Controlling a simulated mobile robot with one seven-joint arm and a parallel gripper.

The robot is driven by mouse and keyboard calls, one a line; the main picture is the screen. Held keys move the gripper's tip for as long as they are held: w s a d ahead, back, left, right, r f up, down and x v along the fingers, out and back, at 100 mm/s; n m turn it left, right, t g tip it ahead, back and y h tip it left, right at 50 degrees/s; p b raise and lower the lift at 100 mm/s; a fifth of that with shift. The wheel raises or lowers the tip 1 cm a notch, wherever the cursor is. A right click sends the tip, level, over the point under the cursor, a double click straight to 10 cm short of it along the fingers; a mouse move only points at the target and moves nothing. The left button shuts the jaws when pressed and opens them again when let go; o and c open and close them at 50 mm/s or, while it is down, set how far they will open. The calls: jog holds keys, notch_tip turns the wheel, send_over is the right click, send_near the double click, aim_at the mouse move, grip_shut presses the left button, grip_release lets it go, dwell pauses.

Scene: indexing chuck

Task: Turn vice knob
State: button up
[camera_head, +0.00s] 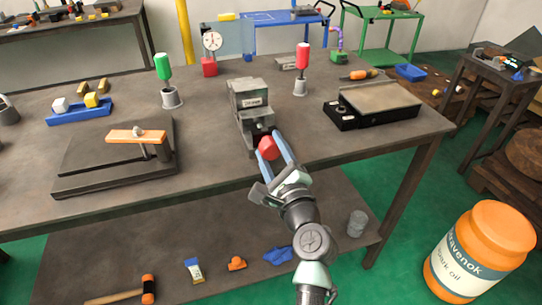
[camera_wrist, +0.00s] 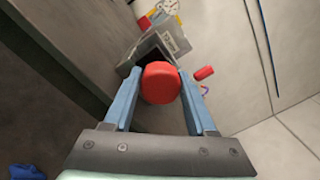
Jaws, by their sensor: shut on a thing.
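The grey vice (camera_head: 249,105) stands on the workbench near its front edge, in the middle of the head view. Its red knob (camera_head: 267,147) faces me at the vice's front end. In the wrist view the red knob (camera_wrist: 160,83) sits between the two blue fingers, with part of the grey vice (camera_wrist: 160,48) behind it. My gripper (camera_head: 271,150) is shut on the knob, one finger on each side of it. The fingers hide the sides of the knob.
On the bench (camera_head: 216,153), a clamp plate with an orange bar (camera_head: 136,136) lies left. A black-based flat plate (camera_head: 378,103) lies right. Green-handled (camera_head: 163,68) and red-handled (camera_head: 302,57) tools stand in holders behind. An orange jar (camera_head: 481,252) stands at lower right.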

jog(key=n+b, duration=0.1)
jog(key=n, duration=0.1)
jog(key=n+b, duration=0.2)
jog(key=n, duration=0.1)
jog(key=n+b, duration=0.1)
jog(key=n, duration=0.1)
jog(key=shift+f+n+b, duration=0.25)
jog(key=shift+n+b, duration=0.05)
jog(key=shift+b, duration=0.1)
jog(key=n+b, duration=0.4)
jog(key=n, duration=0.2)
jog(key=shift+n, duration=0.3)
jog(key=n+b, duration=0.2)
jog(key=n, duration=0.1)
jog(key=n+g+b, duration=0.1)
jog(key=n+b, duration=0.1)
jog(key=n, duration=0.2)
jog(key=shift+d+y, duration=0.1)
jog(key=shift+y, duration=0.2)
jog(key=n+b, duration=0.2)
jog(key=n, duration=0.3)
jog(key=shift+r+n+b, duration=0.1)
jog(key=shift+n+b, duration=0.25)
jog(key=shift+n, duration=0.05)
jog(key=o, duration=1.4)
jog(key=shift+r, duration=0.1)
